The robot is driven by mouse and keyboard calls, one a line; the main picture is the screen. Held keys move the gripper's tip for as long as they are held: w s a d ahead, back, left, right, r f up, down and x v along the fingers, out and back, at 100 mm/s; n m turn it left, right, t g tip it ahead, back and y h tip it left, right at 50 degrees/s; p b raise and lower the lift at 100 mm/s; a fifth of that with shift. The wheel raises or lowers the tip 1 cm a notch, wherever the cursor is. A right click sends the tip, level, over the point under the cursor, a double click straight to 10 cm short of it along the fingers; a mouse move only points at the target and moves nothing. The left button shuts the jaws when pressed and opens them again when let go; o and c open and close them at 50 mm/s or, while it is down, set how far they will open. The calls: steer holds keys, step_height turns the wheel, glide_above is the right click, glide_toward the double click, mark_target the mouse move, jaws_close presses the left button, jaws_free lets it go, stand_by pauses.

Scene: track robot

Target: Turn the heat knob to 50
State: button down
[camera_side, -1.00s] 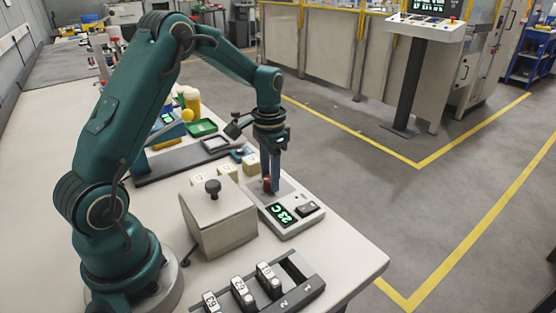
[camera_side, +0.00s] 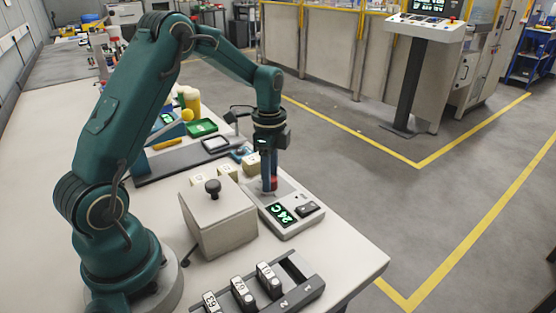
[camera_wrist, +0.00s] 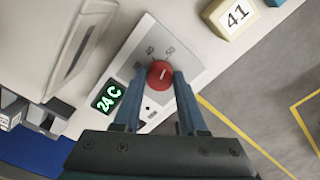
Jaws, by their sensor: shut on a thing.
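The heat knob (camera_wrist: 160,74) is a red round knob with a pale pointer line, set on a light grey control box (camera_side: 288,226). In the wrist view its pointer lies toward the upper right, near the marks on the plate (camera_wrist: 176,45). My gripper (camera_wrist: 160,78) has its two blue fingers on either side of the knob and is shut on it. In the side view the gripper (camera_side: 270,184) points straight down at the knob, which the fingers partly hide. The green display (camera_wrist: 107,97) reads 24 C. A black switch (camera_side: 307,208) sits beside the display.
A grey box with a black knob on its lid (camera_side: 218,222) stands left of the control box. A dark rack with numbered pieces (camera_side: 262,290) lies at the front. The table edge is close on the right.

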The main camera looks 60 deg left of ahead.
steer(key=shift+m, duration=0.6)
steer(key=shift+c, duration=2.3)
jaws_free()
steer(key=shift+r, duration=2.6)
steer(key=shift+d, duration=0.1)
